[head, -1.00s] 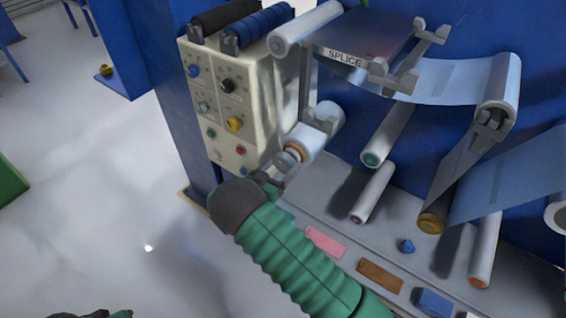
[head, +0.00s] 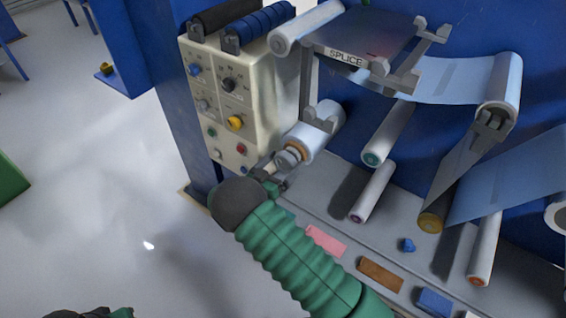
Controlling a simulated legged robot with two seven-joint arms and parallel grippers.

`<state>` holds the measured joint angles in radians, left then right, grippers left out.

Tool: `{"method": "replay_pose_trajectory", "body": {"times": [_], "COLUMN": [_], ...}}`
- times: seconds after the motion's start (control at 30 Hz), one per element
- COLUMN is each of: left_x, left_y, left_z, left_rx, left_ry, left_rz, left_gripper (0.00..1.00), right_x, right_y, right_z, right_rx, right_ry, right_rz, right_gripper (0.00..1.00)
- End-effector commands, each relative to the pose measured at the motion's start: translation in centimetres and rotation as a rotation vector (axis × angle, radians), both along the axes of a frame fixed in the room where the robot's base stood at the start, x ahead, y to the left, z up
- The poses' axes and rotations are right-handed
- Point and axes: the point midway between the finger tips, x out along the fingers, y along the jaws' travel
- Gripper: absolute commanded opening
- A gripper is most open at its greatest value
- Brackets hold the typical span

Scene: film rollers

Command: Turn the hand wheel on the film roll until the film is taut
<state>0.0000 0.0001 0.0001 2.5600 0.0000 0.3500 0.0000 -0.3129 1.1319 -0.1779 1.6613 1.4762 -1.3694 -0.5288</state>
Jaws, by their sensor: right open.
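The film roll (head: 323,129) is a pale roll on the blue machine, below the splice table. Its near end shows an orange-brown ring (head: 295,151). The hand wheel is not clearly distinguishable at this end; my gripper is close in front. My right gripper (head: 271,172) is open, just below and left of the roll's near end. I cannot tell whether it touches anything. The pale blue film (head: 440,80) runs from the splice table to a roller (head: 500,85) at right. A dark, green-edged part of my left arm shows at the bottom left; its fingers are not visible.
A cream control box (head: 225,105) with knobs and buttons stands left of the roll. The splice table (head: 365,38) is above. Several rollers, including a white one (head: 373,192), stick out at right. A grey ledge below holds pink (head: 325,240), brown (head: 380,273) and blue (head: 434,301) blocks.

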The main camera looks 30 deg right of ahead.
Motion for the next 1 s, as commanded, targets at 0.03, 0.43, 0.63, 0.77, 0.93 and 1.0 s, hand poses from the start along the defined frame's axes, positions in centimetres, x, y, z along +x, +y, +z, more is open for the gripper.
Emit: {"method": "replay_pose_trajectory", "body": {"times": [0.03,0.43,0.63,0.77,0.93,1.0], "left_x": [0.0,0.0,0.0,0.0,0.0,0.0], "left_y": [0.0,0.0,0.0,0.0,0.0,0.0], "left_z": [0.0,0.0,-0.1,-0.1,-0.1,-0.1], "left_rx": [0.0,0.0,0.0,0.0,0.0,0.0], "left_ry": [0.0,0.0,0.0,0.0,0.0,0.0], "left_rz": [0.0,0.0,0.0,0.0,0.0,0.0], "left_gripper": [0.0,0.0,0.0,0.0,0.0,0.0], "right_x": [0.0,-2.8,-4.9,-5.9,-6.3,-6.4], "right_y": [0.0,7.2,12.4,14.6,15.6,15.6], "right_z": [0.0,-0.1,-0.2,-0.2,-0.2,-0.2], "right_rx": [0.001,0.002,0.002,0.001,0.0,0.0], "right_ry": [0.0,0.001,0.001,0.001,0.002,0.002], "right_rz": [0.0,0.005,0.004,0.002,0.0,0.0], "right_gripper": [0.93,0.93,0.93,0.93,0.93,0.93]}}
